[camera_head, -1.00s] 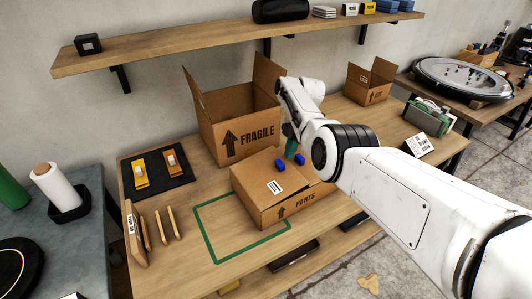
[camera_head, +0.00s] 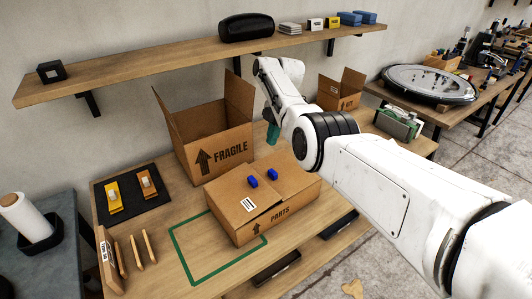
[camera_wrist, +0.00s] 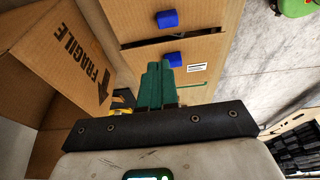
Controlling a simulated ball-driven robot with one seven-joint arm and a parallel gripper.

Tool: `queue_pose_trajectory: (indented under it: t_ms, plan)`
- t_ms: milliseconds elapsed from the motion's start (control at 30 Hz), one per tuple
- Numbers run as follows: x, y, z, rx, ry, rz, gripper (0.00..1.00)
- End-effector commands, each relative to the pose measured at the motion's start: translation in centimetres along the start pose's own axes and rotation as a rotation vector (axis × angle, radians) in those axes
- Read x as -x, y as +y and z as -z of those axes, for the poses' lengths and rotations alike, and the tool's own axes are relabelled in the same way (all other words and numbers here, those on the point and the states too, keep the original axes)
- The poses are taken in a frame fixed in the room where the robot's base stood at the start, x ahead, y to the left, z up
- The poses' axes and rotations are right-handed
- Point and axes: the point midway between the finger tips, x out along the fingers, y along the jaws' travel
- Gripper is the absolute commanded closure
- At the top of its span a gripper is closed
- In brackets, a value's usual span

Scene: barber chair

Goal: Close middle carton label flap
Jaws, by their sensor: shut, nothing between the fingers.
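The middle carton, marked PARTS (camera_head: 280,216), stands on the bench with its top flaps lying nearly flat. Its label flap (camera_head: 225,190) bears a white label and a blue block (camera_head: 252,181); a second blue block (camera_head: 272,174) sits on the other flap. In the wrist view the label flap (camera_wrist: 150,54) and the other flap meet at a narrow dark gap. My gripper (camera_head: 272,132) has teal fingers, shut and empty, above and behind the carton. In the wrist view the fingertips (camera_wrist: 154,72) overlap the label flap; I cannot tell whether they touch it.
An open FRAGILE carton (camera_head: 220,145) stands behind left, its raised flap near my gripper. A smaller open carton (camera_head: 345,92) is at the back right. A shelf (camera_head: 190,60) hangs above.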

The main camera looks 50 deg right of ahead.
Motion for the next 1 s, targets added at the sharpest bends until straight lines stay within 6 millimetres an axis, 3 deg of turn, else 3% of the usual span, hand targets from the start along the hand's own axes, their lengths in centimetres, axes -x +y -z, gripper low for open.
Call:
queue_pose_trajectory:
  t_ms: [200, 300, 367, 467, 633, 800, 1000]
  plan:
    - [2.1, 0.1, -0.9, 0.002, 0.001, 0.000, 1.00]
    - [2.6, 0.6, -0.2, -0.011, -0.004, -0.012, 1.00]
    - [3.0, 1.5, 1.1, -0.039, -0.011, -0.037, 1.00]
    - [3.8, 3.5, 4.6, -0.142, -0.026, -0.108, 1.00]
    - [5.2, 5.1, 10.3, -0.490, -0.019, -0.268, 1.00]
    - [4.8, 2.4, 12.3, -0.935, 0.009, -0.377, 1.00]
    - [3.3, -2.8, 11.8, -1.358, 0.003, -0.436, 1.00]
